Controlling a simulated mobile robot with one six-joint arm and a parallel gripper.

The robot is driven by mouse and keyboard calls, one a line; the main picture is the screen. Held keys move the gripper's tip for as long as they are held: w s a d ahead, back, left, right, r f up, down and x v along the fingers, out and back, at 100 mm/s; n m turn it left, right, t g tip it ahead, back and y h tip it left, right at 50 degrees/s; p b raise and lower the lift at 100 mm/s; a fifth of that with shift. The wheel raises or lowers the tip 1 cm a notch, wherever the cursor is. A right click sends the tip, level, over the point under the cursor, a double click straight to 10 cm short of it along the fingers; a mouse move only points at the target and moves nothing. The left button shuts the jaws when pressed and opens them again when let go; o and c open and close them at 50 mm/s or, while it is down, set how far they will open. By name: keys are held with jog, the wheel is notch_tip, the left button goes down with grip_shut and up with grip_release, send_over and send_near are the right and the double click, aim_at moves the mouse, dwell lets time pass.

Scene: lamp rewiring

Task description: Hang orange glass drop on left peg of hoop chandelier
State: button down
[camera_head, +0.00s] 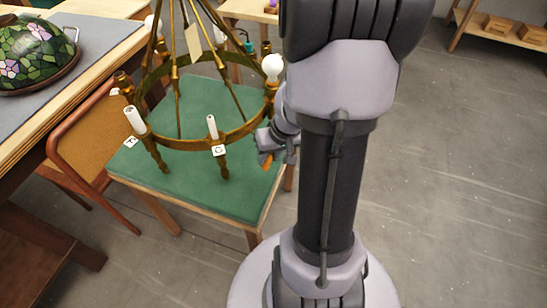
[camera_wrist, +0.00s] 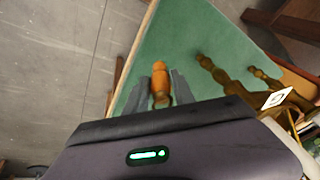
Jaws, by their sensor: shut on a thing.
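The orange glass drop (camera_head: 267,161) shows small below my gripper (camera_head: 275,150) in the head view. In the wrist view the drop (camera_wrist: 161,76) sits between the fingers of my gripper (camera_wrist: 163,88), which is shut on it. The brass hoop chandelier (camera_head: 180,143) stands over a green-topped table, with turned brass pieces under its ring. My gripper is just right of the ring's front right side. In the wrist view, brass turned pieces (camera_wrist: 215,72) of the chandelier are right of the drop, apart from it. I cannot tell which is the left peg.
The green table top (camera_head: 205,190) lies under the chandelier. White letter tags (camera_head: 219,150) hang at the ring, and a white bulb (camera_head: 272,66) stands at its right. A chair (camera_head: 85,135) and a bench with a stained-glass shade (camera_head: 38,52) are left.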

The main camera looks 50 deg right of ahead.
jog(key=w+f+p, duration=0.1)
jog(key=w+p, duration=0.1)
jog(key=w, duration=0.5)
jog(key=shift+w+d+f, duration=0.25)
jog(key=shift+f, duration=0.15)
dwell(0.6)
jog(key=c, duration=1)
grip_release()
jog(key=shift+o, duration=0.2)
